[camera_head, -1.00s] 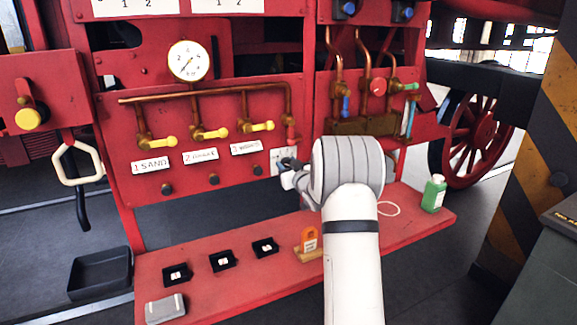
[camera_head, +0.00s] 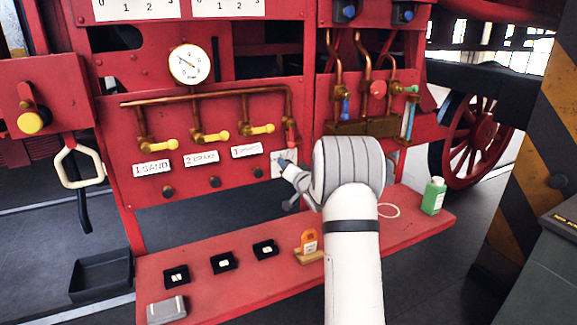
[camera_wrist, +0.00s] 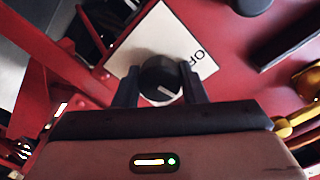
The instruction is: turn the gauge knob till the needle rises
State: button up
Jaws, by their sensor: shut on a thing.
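The round white gauge (camera_head: 189,64) is on the upper left of the red panel. Its dark needle points up and to the left. The black knob (camera_wrist: 160,77) with a white mark is in the wrist view, in front of a white plate (camera_wrist: 165,40) with the letters "OF" partly readable. My gripper (camera_wrist: 158,82) is shut on the knob, one dark finger on each side. In the head view my gripper (camera_head: 284,167) is at the white plate, right of the three labels, and my wrist and fingers hide most of the knob.
Copper pipes with yellow-handled valves (camera_head: 212,135) run above the labels. A striped post (camera_head: 545,130) stands at right.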

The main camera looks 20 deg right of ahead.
jog(key=m+p, duration=0.3)
jog(key=m, duration=0.4)
jog(key=shift+d, duration=0.1)
jog(key=m+p, duration=0.1)
jog(key=m, duration=0.2)
jog(key=shift+m+p, duration=0.3)
jog(key=shift+p, duration=0.1)
jog(key=shift+f+m+y+p, duration=0.15)
jog(key=shift+m+p, duration=0.15)
jog(key=shift+m, duration=0.45)
jog(key=shift+m+y+p, duration=0.15)
jog(key=shift+m+p, duration=0.15)
jog(key=shift+m, duration=0.45)
jog(key=o, duration=1)
jog(key=s+b, duration=0.1)
jog(key=s, duration=0.6)
jog(key=shift+s+d+b, duration=0.15)
jog(key=shift+s+b, duration=0.25)
